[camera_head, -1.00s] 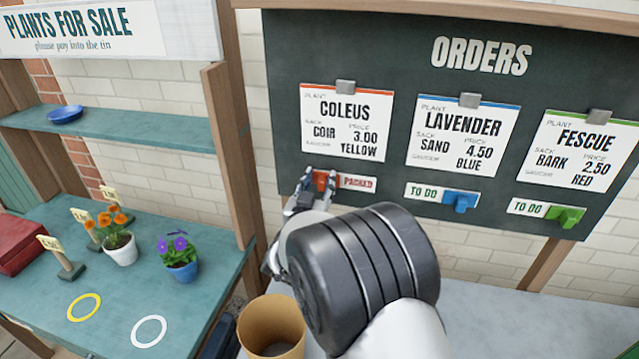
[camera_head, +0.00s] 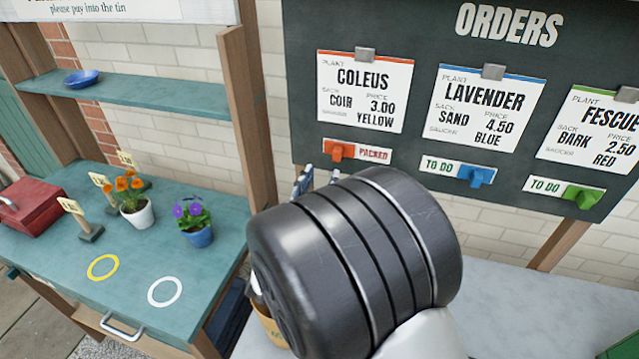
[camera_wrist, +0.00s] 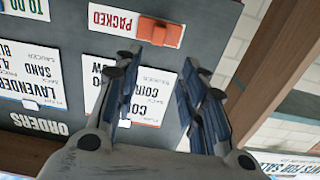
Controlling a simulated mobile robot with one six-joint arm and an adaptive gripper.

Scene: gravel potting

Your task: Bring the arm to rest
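My gripper (camera_wrist: 163,65) is open and empty in the wrist view, with a clear gap between its fingers. In the head view, its fingertips (camera_head: 318,178) show just below the orange slider (camera_head: 338,152), mostly hidden behind my own dark arm link. The orange slider also shows in the wrist view (camera_wrist: 160,32), beyond the fingertips and apart from them. It sits at the left of its slot, with the word PACKED uncovered. The orders board (camera_head: 400,30) stands behind the gripper.
The blue slider (camera_head: 476,175) and green slider (camera_head: 583,197) read TO DO. At left, the sales table (camera_head: 130,290) holds potted orange flowers (camera_head: 133,200), potted purple flowers (camera_head: 195,222) and a red box (camera_head: 32,206). A tan pot (camera_head: 270,333) is partly hidden below my arm.

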